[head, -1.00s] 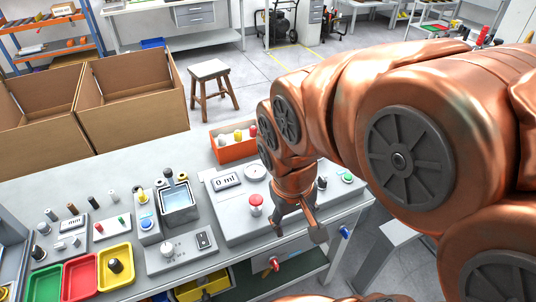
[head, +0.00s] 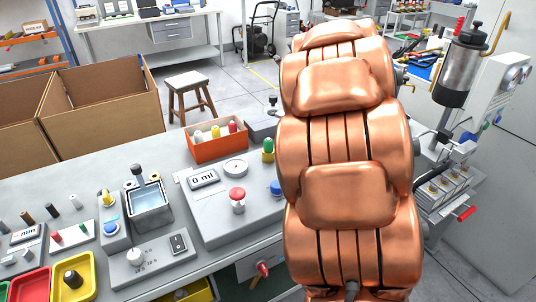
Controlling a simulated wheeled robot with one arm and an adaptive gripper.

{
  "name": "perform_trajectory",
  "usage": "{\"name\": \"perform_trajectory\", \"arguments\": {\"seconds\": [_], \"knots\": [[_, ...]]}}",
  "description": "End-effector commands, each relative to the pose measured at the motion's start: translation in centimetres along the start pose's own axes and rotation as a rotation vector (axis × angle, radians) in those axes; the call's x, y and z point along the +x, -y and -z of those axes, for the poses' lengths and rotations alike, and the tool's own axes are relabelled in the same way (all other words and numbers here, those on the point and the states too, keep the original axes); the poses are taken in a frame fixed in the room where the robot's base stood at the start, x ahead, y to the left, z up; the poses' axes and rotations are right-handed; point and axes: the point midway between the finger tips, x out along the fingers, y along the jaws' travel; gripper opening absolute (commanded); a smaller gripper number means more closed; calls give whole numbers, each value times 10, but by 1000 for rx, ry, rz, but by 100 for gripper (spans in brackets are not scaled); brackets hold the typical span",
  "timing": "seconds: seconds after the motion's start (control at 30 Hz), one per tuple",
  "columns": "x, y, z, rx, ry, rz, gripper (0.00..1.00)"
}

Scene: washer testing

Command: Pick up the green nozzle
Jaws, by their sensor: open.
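A green-topped piece (head: 268,146), which looks like the green nozzle, stands just right of the orange box and close to the left edge of my copper arm. Its lower part looks yellowish. The orange box (head: 220,151) holds white, yellow and red pieces. A smaller green peg (head: 82,228) stands on a white block at the far left of the bench. My gripper is not in view; my arm fills the right middle of the head view and hides what lies behind it.
The bench carries a panel with a "0 ml" display (head: 204,179) and a red button (head: 237,196), a water bath (head: 150,208), and yellow (head: 88,262) and red trays. Cardboard boxes (head: 100,94) and a stool (head: 189,88) stand behind. A metal canister apparatus (head: 458,75) is at the right.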

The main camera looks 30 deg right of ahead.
Motion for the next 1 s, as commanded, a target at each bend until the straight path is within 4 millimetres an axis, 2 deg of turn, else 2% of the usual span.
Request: {"name": "perform_trajectory", "arguments": {"seconds": [0.03,0.13,0.27,0.37,0.5,0.6,0.8,1.0], "knots": [[8,7,-18,-10,-22,50,61],[18,27,-38,-21,-69,180,61],[18,57,-77,-8,-98,369,61],[9,82,-110,22,-104,526,61],[-15,112,-156,90,-91,729,61],[-33,126,-177,132,-79,839,61],[-54,140,-199,188,-57,952,61],[-48,154,-198,193,-57,967,61]]}}
